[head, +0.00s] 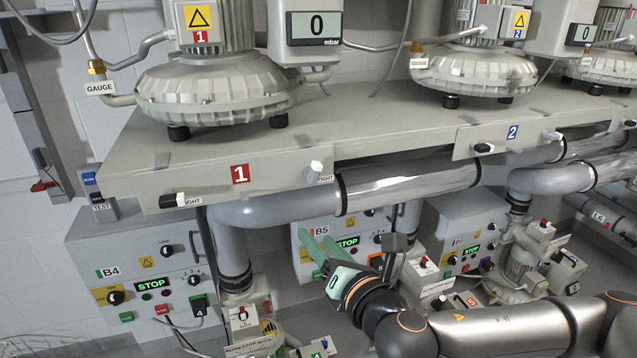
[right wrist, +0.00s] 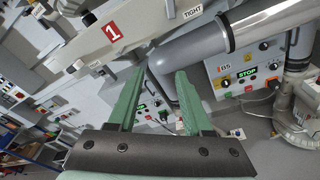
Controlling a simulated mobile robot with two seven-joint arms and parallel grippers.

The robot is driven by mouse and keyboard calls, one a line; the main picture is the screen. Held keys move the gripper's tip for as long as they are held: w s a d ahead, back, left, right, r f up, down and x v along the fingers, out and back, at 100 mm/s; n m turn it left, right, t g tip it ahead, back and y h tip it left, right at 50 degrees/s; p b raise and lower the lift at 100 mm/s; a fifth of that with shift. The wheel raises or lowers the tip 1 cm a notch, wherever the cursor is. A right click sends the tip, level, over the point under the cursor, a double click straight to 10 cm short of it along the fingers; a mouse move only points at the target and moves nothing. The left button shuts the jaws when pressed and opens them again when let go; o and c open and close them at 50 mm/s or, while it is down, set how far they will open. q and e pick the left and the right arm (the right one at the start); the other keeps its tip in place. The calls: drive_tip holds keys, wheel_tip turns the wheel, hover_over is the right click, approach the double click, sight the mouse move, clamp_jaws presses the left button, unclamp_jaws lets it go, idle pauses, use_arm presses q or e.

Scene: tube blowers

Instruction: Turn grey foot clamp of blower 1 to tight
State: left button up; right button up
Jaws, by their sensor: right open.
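Blower 1 (head: 215,85) stands on a grey shelf with a red "1" plate (head: 240,174) on its front. At the plate's right end is a pale grey or white clamp lever (head: 315,168), standing nearly upright beside a partly covered "TIGHT" label (head: 326,180). This lever also shows at the top of the right wrist view (right wrist: 170,8). At the left end a black clamp lever (head: 168,201) lies roughly level, pointing left. My right gripper (head: 318,240), with green fingers, is open and empty below the shelf edge, apart from both levers. My left gripper is not in view.
A grey pipe (head: 270,212) runs under the shelf, close above my right gripper. Control boxes B4 (head: 135,260) and B5 (head: 310,262) stand below. Blower 2 (head: 470,70) is to the right, with its own levers. There is open space in front of the shelf.

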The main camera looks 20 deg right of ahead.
sight(316, 177)
drive_tip(key=d+r+n+t+h, duration=0.2)
drive_tip(key=d+r, duration=0.2)
drive_tip(key=r, duration=0.1)
drive_tip(key=w, duration=0.4)
drive_tip(key=w+p, duration=0.1)
drive_tip(key=w, duration=0.7)
drive_tip(key=shift+w+a+f+p, duration=0.2)
drive_tip(key=shift+a+f+p, duration=0.1)
drive_tip(key=shift+a+p, duration=0.05)
drive_tip(key=shift+c, duration=0.2)
clamp_jaws()
